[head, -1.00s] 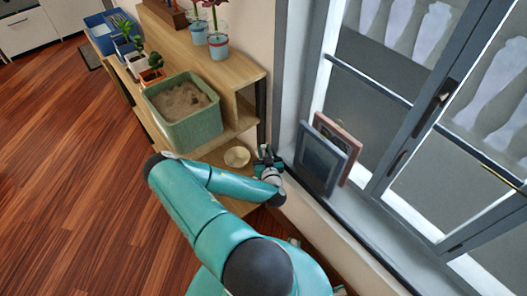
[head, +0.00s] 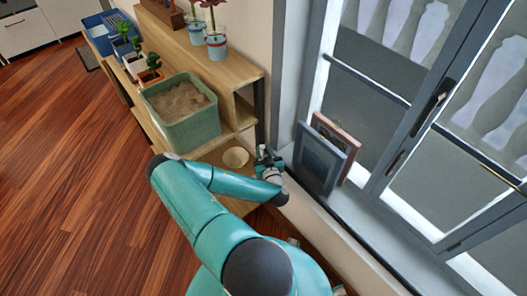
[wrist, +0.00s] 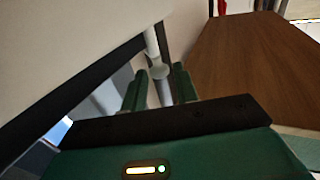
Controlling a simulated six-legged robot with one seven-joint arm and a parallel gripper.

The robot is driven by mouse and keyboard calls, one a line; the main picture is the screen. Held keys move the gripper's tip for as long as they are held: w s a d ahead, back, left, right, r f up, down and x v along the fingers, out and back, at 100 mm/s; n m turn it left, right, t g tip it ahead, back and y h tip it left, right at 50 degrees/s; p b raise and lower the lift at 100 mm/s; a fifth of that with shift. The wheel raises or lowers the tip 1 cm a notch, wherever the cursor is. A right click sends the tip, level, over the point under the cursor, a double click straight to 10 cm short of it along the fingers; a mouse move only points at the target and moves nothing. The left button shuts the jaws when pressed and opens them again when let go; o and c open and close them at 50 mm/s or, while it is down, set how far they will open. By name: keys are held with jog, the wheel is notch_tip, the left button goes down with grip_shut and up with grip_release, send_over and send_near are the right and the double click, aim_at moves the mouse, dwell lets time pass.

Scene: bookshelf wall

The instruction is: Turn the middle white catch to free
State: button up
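My gripper (head: 268,160) is in front of the wall between the wooden shelf and the window in the head view. In the wrist view its two green fingers (wrist: 160,88) are apart. A slim white piece with a rounded collar (wrist: 158,72) stands at the gap between the fingers, and its lower part runs down between them. I cannot tell whether it touches either finger, or whether it is the middle white catch. No row of catches can be made out in the head view, where my gripper covers that spot.
The wooden shelf (head: 240,88) carries a green planter of sand (head: 188,128), with a small bowl (head: 235,157) on a lower board. Two framed pictures (head: 318,160) lean at the window beside my gripper. A dark strip (wrist: 75,95) crosses the wrist view, beside a brown board (wrist: 245,60).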

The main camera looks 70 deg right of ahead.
jog(key=v, duration=1.3)
jog(key=shift+s+a, duration=0.25)
jog(key=shift+s, duration=0.05)
jog(key=shift+o, duration=1.3)
jog(key=shift+w+d+r, duration=0.15)
jog(key=shift+w+d, duration=0.05)
jog(key=w+d+r+m+g+h, duration=0.3)
jog(key=w+r+m+g+h, duration=0.15)
jog(key=g, duration=0.25)
jog(key=w+a+r+m+g+y, duration=0.2)
jog(key=w+a+m+g+y, duration=0.3)
jog(key=w+a+g, duration=0.15)
jog(key=shift+n+t, duration=0.25)
jog(key=shift+t, duration=0.2)
jog(key=x, duration=1.4)
jog(key=shift+w+d+f, duration=0.2)
jog(key=shift+w+f, duration=0.05)
jog(key=shift+f, duration=0.05)
jog(key=shift+c, duration=0.4)
